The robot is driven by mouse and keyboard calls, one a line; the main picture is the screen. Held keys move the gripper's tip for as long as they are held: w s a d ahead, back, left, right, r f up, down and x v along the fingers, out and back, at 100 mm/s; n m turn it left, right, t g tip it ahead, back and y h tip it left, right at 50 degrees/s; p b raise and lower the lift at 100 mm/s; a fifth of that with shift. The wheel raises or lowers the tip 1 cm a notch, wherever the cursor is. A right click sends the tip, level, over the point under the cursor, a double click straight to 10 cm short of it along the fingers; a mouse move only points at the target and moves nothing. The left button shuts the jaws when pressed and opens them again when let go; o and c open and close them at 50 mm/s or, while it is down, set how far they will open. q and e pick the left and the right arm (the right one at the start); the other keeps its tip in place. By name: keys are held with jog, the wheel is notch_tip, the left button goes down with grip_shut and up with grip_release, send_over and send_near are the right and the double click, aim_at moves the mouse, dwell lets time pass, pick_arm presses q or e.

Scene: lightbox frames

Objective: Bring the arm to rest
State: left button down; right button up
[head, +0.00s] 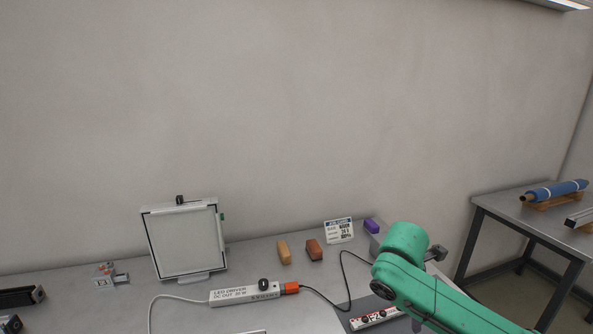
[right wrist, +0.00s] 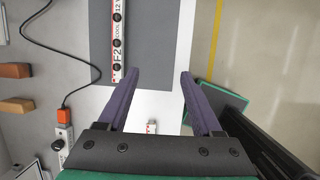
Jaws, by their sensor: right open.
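My right arm (head: 430,290), green, reaches in from the lower right of the head view over the right end of the bench. Its fingers are hard to make out there. In the right wrist view my right gripper (right wrist: 160,75) shows two purple-grey fingers spread apart with nothing between them. Below lie the bench top and a grey mat (right wrist: 150,30), seen from above. A white labelled strip (right wrist: 118,40) lies on the mat, left of the fingers, and it also shows in the head view (head: 375,318). My left gripper cannot be made out.
A framed light panel (head: 186,243) stands upright on the bench. An LED driver (head: 243,294) with an orange plug (head: 291,288) and cables lies in front. Yellow (head: 284,251) and brown (head: 314,250) blocks and a job card (head: 339,231) stand behind. A side table (head: 520,220) is at right.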

jog(key=s+a+f+m+t+y, duration=0.1)
jog(key=s+a+f+m+y, duration=0.4)
jog(key=s+a+f+m, duration=0.45)
jog(key=s+d+f+m+h, duration=0.2)
jog(key=s+d+f+m, duration=0.5)
jog(key=s+d+m, duration=0.3)
jog(key=s+a+f+b, duration=0.1)
jog(key=s+f+b, duration=0.15)
jog(key=f, duration=1.05)
jog(key=s+f+b, duration=0.1)
jog(key=f+b, duration=0.2)
jog(key=f, duration=1.1)
pick_arm(q)
notch_tip(320, 180, down, 10)
jog(key=b, duration=0.4)
jog(key=shift+s, duration=0.45)
pick_arm(e)
jog(key=s+d+f+g, duration=0.2)
jog(key=s+d+f, duration=0.1)
jog(key=s+f, duration=1.3)
notch_tip(320, 180, down, 3)
jog(key=shift+s+f+n, duration=0.1)
jog(key=shift+s+n, duration=0.2)
jog(key=shift+n, duration=0.15)
